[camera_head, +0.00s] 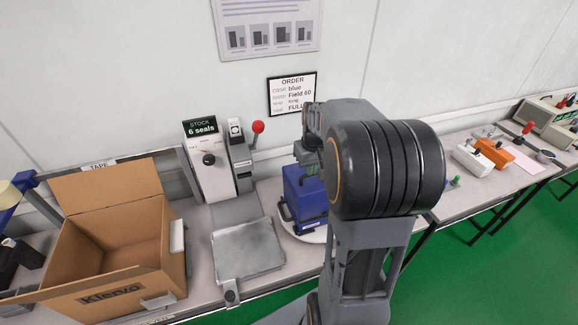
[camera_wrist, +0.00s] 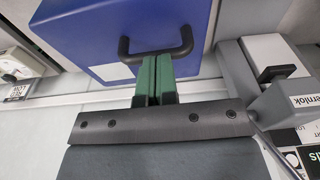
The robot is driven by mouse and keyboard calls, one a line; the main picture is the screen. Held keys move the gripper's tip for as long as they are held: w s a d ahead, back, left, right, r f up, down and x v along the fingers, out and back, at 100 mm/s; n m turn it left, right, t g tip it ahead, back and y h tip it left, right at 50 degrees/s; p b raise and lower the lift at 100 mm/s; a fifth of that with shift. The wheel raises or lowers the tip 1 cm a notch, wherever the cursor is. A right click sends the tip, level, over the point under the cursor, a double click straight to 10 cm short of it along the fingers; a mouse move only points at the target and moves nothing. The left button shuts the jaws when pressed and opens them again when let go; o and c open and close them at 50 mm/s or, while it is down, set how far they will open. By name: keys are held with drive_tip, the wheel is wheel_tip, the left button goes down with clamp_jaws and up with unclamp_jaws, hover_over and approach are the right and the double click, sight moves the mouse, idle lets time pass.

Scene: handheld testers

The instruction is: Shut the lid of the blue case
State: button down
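The blue case (camera_head: 310,199) stands on a round white plate on the bench, partly hidden behind my arm. In the wrist view a broad blue face of the case (camera_wrist: 100,22) fills the top, with a black handle (camera_wrist: 156,52) on it. My gripper (camera_wrist: 154,62) has its two green fingers side by side with only a thin line between them. Their tips meet the handle's bar in the picture; whether they touch it I cannot tell. My gripper (camera_head: 308,158) also shows just above the case in the head view. How far the lid is open is unclear.
Left of the case stand a grey press with a red-knobbed lever (camera_head: 240,155) and a metal plate (camera_head: 248,250). An open cardboard box (camera_head: 115,245) is farther left. An order card (camera_head: 291,94) hangs behind. Testers (camera_head: 485,155) lie on the right bench.

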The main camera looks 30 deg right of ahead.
drive_tip(key=shift+s+f, duration=0.6)
drive_tip(key=shift+s, duration=0.05)
drive_tip(key=shift+s+f, duration=0.1)
drive_tip(key=shift+s, duration=0.3)
drive_tip(key=r, duration=0.1)
drive_tip(key=w+r+p, duration=0.1)
drive_tip(key=r, duration=0.1)
drive_tip(key=w+r+p, duration=0.1)
drive_tip(key=r, duration=0.1)
drive_tip(key=shift+w+d+r, duration=0.1)
drive_tip(key=shift+w+d, duration=0.05)
drive_tip(key=shift+w, duration=0.05)
wheel_tip(320, 180, up, 8)
drive_tip(key=s, duration=0.2)
